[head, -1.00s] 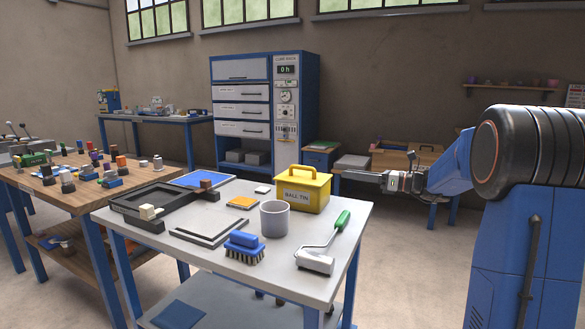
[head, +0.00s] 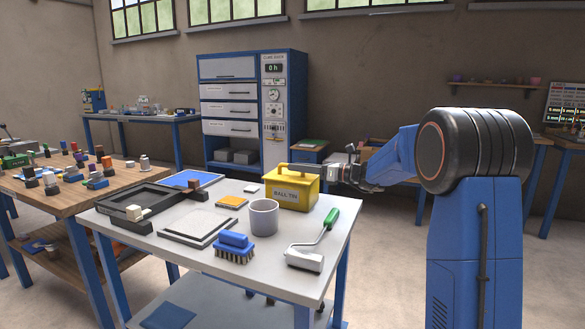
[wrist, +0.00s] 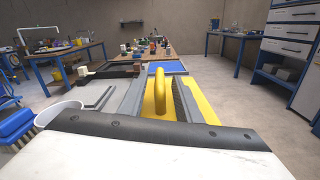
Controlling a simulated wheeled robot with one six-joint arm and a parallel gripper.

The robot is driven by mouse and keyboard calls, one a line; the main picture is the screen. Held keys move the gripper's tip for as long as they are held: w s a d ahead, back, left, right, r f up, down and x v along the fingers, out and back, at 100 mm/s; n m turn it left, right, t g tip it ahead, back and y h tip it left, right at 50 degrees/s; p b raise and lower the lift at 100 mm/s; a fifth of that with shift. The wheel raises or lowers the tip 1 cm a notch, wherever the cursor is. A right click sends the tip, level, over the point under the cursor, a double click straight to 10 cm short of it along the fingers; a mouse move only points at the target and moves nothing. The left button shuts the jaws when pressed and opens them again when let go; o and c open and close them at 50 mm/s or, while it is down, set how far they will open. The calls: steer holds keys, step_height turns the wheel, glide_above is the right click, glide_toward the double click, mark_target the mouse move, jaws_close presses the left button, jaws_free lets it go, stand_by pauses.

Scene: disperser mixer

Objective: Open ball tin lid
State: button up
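The ball tin (head: 290,193) is a yellow box with a "BALL TIN" label, at the far right corner of the white-topped table. Its yellow lid is on, with a raised handle on top. My gripper (head: 300,170) reaches in from the right at lid height. In the wrist view the yellow handle (wrist: 159,95) lies between the two fingers of my gripper (wrist: 163,84), which stand apart with a gap showing. The gripper looks open and not closed on the handle. The head view hides the exact finger contact.
A grey cup (head: 264,217) stands just in front of the tin. A blue brush (head: 234,244), a green-handled roller (head: 306,258), an orange pad (head: 232,202) and a dark tray (head: 130,207) share the table (head: 275,275). A wooden bench (head: 60,190) stands left.

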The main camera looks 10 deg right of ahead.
steer(key=shift+x, duration=1.35)
jaws_close()
